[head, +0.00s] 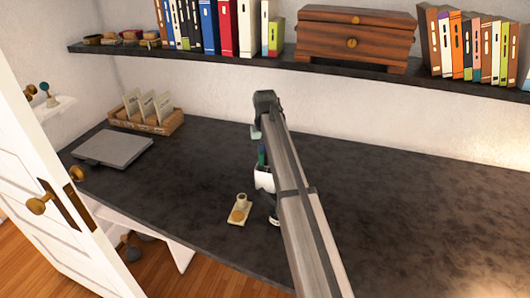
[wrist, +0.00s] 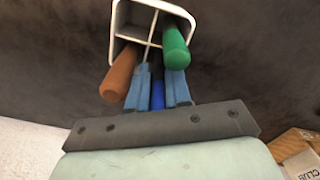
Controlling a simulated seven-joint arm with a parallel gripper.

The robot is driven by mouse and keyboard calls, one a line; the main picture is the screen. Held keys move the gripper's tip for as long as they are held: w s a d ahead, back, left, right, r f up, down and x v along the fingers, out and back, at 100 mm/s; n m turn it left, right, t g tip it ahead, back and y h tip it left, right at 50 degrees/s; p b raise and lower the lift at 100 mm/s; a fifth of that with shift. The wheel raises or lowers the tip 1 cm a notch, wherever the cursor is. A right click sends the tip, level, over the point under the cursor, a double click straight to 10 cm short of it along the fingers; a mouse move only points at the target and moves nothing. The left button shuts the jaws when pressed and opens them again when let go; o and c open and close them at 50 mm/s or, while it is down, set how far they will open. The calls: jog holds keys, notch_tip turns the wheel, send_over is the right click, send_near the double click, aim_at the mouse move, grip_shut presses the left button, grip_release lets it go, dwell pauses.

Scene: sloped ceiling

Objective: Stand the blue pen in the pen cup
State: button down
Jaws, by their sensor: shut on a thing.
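The white pen cup (wrist: 123,15) has dividers and shows at the top of the wrist view. An orange pen (wrist: 121,72) and a green pen (wrist: 175,47) lean out of it. My gripper (wrist: 158,88) has blue fingers shut on the blue pen (wrist: 157,95), which shows between them, close to the cup's near side. The pen's far end is hidden, so I cannot tell whether it is inside a compartment. In the head view the white cup (head: 264,181) is on the desk, partly covered by my arm, with my gripper above it.
A small board (head: 235,219) with a cup and a round biscuit lies left of the pen cup. A closed grey laptop (head: 115,149) and a wooden card rack (head: 172,123) stand at the back left. A dark shelf (head: 230,55) with books and a chest overhangs behind. The desk's right side is clear.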

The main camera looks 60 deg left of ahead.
jog(key=c, duration=1)
grip_release()
notch_tip(320, 180, up, 14)
jog(key=shift+f, duration=0.1)
dwell(0.4)
